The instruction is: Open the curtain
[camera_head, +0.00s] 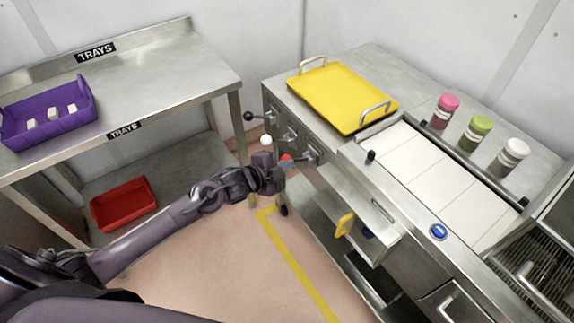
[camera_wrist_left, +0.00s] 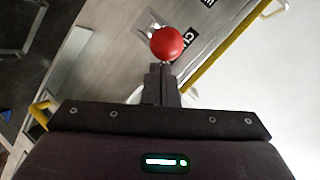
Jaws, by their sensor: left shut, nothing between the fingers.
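A lever with a red ball knob (camera_head: 286,157) sticks out from the front of the steel counter. In the wrist view the red knob (camera_wrist_left: 166,43) is large, with a partly visible black label beside it. My left gripper (camera_head: 280,172) is at this knob. In the wrist view its fingers (camera_wrist_left: 160,78) are shut with nothing between them, and their tips appear right at the knob; I cannot tell whether they touch. White panels (camera_head: 430,165) lie along the counter top; I cannot tell whether they are the curtain. My right gripper is not in view.
Levers with a white knob (camera_head: 266,140) and a black knob (camera_head: 248,116) stand beside the red one. A yellow tray (camera_head: 340,95) and several jars are on the counter. A drawer (camera_head: 365,215) juts out. A steel table with a purple crate (camera_head: 62,128) stands left.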

